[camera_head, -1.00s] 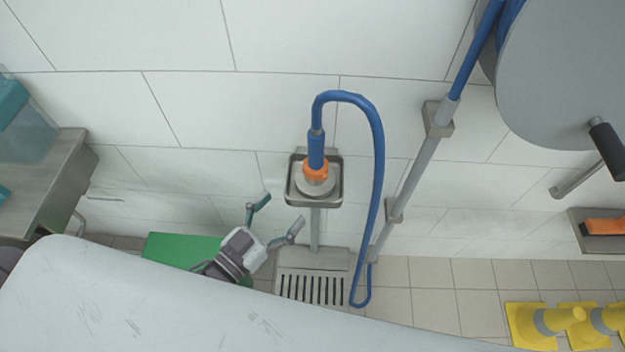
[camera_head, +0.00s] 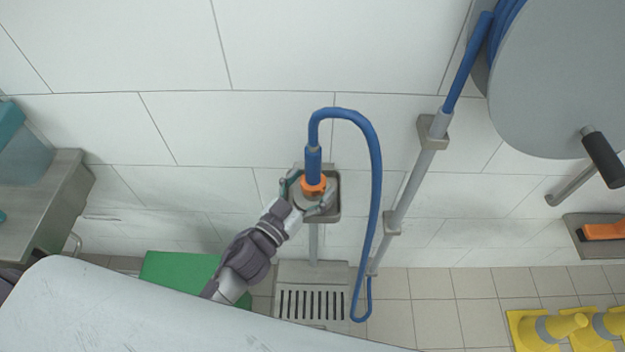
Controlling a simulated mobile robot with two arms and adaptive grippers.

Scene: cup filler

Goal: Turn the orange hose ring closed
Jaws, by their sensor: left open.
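The orange hose ring (camera_head: 313,185) sits at the lower end of the blue hose (camera_head: 375,190), above a small grey tray (camera_head: 333,210) on a post at the wall. My left gripper (camera_head: 312,192) has its fingers open on both sides of the ring and the pale fitting under it. I cannot tell whether the fingers touch the ring. The gripper hides part of the fitting and the tray. My right gripper is not in view.
A floor drain grate (camera_head: 312,300) lies below the tray. A green block (camera_head: 180,273) stands left of it. A grey pipe (camera_head: 408,185) and a hose reel (camera_head: 565,80) are to the right. Yellow cones (camera_head: 545,328) stand at lower right. A metal table (camera_head: 45,190) is at left.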

